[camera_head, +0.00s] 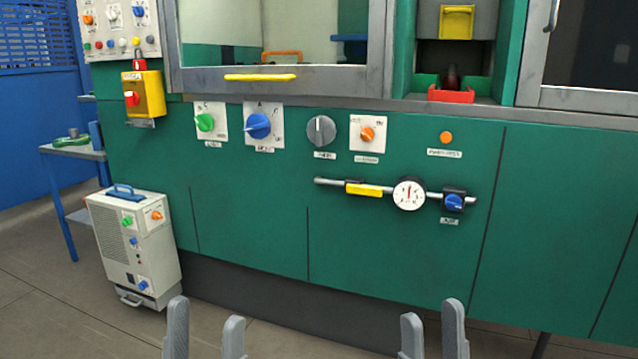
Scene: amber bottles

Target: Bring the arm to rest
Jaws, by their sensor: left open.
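My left gripper (205,318) is at the bottom edge, left of centre, its two grey fingers pointing up and spread apart with nothing between them. My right gripper (433,318) is at the bottom edge, right of centre, also with its fingers apart and empty. Both are in front of the lower part of the green cabinet (250,225) and touch nothing that I can see. The arms behind the fingers are out of view.
A dark bottle (452,77) stands at a red tray (451,95) in a recess, upper right. The panel carries knobs, a gauge (409,194) on a pipe and a window with a yellow handle (260,77). A white wheeled-looking unit (135,250) stands on the floor at left. A blue-legged table (75,152) is behind it.

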